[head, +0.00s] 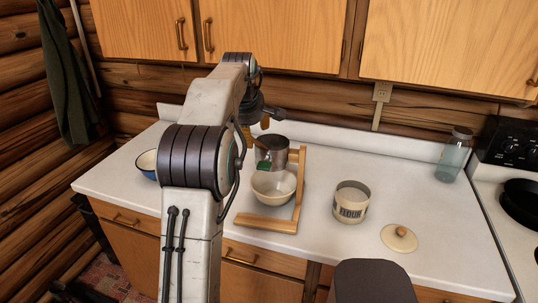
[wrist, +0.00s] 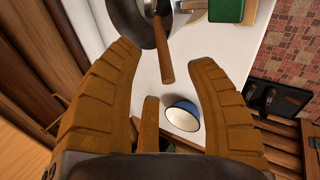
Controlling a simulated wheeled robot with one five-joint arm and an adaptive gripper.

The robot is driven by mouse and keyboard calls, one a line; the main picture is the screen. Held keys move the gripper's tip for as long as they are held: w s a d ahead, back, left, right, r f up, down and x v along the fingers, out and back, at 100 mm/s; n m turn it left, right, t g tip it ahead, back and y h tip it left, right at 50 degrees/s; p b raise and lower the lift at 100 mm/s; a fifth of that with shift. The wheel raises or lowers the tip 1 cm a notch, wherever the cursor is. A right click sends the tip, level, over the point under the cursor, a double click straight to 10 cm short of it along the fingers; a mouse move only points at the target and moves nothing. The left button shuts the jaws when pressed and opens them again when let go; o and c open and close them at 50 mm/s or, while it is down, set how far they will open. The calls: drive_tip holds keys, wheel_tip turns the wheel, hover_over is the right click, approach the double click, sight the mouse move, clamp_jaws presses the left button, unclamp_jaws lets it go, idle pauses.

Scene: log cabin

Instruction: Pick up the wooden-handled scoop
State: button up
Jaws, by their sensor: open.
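The scoop's wooden handle (wrist: 166,60) shows in the wrist view, running down from a metal part at the top edge, beside or over a dark round metal vessel (wrist: 138,22). My gripper (wrist: 163,58) is open, and the handle appears between its spread brown fingers; I see no contact, and the depth gap is unclear. In the head view my gripper (head: 256,127) is above the back of the counter, close to the grey metal pot (head: 274,150). My arm and gripper hide part of that area, and the scoop is hard to make out there.
A cream bowl (head: 273,186) stands by an L-shaped wooden frame (head: 265,224) in front of the pot. A green item (head: 264,165) is at the pot's front. A flour canister (head: 351,201), lid (head: 399,237) and jar (head: 453,157) are right.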

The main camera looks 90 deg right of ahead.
sight(262, 148)
drive_tip(key=shift+p+x, duration=1.15)
drive_tip(key=shift+p, duration=0.1)
drive_tip(key=shift+p+x, duration=0.55)
drive_tip(key=shift+x, duration=0.45)
drive_tip(key=shift+s, duration=0.1)
drive_tip(key=shift+c, duration=0.2)
clamp_jaws()
